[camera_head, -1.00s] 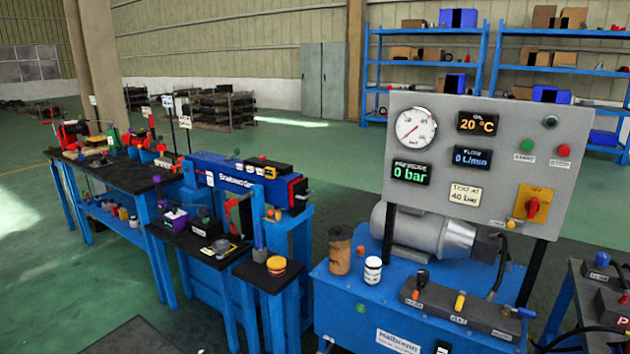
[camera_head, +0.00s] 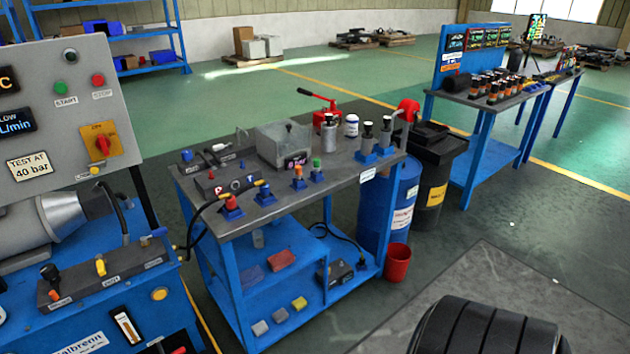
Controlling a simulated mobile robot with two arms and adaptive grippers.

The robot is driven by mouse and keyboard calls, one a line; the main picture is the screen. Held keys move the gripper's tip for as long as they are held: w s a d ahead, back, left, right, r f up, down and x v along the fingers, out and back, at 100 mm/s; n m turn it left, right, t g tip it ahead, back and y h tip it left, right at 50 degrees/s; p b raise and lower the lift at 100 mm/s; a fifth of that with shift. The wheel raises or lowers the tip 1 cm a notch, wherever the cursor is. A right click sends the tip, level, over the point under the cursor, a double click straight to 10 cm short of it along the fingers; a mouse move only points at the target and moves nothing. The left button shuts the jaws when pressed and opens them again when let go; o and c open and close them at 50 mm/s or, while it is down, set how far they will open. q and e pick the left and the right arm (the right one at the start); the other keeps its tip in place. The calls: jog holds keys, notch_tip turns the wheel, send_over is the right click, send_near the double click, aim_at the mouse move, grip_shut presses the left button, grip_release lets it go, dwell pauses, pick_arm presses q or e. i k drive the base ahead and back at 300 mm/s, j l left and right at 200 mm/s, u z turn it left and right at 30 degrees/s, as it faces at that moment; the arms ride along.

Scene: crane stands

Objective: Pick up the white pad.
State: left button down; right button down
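I cannot tell whether either pale pad is the white pad. Neither of my grippers is in view.
The workbench top (camera_head: 235,222) carries valves, bottles and a grey box (camera_head: 284,144). A red bucket (camera_head: 397,264), a blue drum (camera_head: 388,207) and a black bin (camera_head: 432,180) stand at its right. The test stand (camera_head: 60,130) is at left.

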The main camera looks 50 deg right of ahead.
aim_at(261, 328)
jog(key=z, duration=1.15)
jog(key=u, duration=0.75)
jog(key=k+l+u, duration=0.25)
jog(key=k, duration=0.15)
